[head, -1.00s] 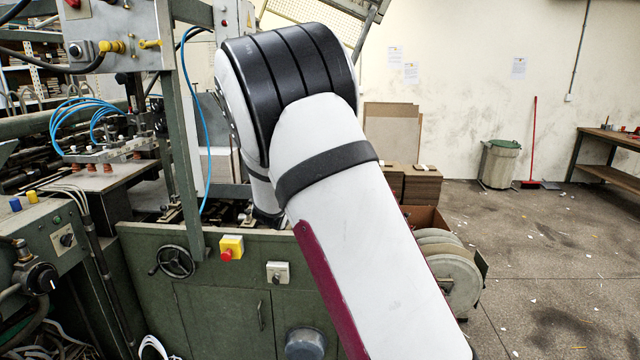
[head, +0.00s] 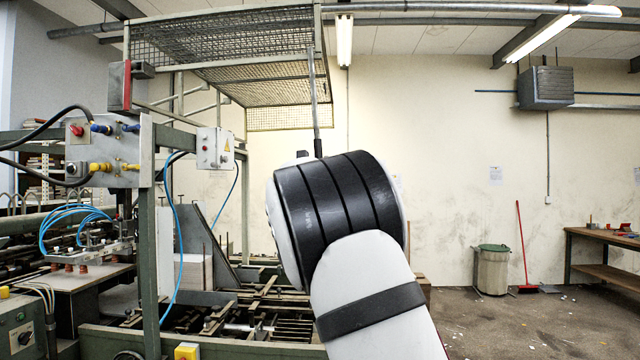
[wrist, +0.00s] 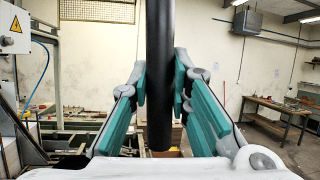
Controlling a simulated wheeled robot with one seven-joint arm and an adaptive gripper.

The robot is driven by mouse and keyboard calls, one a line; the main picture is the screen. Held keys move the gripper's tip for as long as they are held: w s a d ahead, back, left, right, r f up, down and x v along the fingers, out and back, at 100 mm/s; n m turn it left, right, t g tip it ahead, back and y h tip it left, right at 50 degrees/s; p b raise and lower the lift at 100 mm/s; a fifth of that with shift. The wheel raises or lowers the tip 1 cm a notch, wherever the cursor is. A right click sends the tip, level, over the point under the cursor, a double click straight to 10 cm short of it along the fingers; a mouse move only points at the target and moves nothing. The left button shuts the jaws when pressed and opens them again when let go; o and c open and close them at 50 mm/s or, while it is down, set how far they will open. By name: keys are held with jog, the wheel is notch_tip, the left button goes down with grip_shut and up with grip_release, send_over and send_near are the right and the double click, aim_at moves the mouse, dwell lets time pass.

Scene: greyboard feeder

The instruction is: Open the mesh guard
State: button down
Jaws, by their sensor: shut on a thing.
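The mesh guard (head: 235,45) is a wire-mesh panel in a green-grey frame. In the head view it stands high above the machine, its large panel tilted overhead. In the wrist view a thick black upright bar (wrist: 160,50) runs between the teal finger pads of my gripper (wrist: 160,85). The fingers are shut on this bar, one on each side. My own arm hides the gripper in the head view.
The machine bed (head: 235,315) lies below the guard. A control box (head: 215,148) and a connector panel (head: 107,150) stand at its left. A green bin (head: 493,270), a red broom (head: 521,240) and a workbench (head: 600,240) are at the right. The floor there is mostly open.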

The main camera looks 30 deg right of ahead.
jog(key=shift+s+d+r, duration=0.1)
jog(key=shift+d+r, duration=0.05)
jog(key=shift+d, duration=0.05)
jog(key=c, duration=1.5)
grip_release()
jog(key=shift+a, duration=0.1)
jog(key=shift+o, duration=0.2)
jog(key=shift+a, duration=0.15)
jog(key=shift+s+a, duration=0.15)
jog(key=shift+a, duration=0.05)
jog(key=v, duration=1.1)
jog(key=shift+s, duration=0.2)
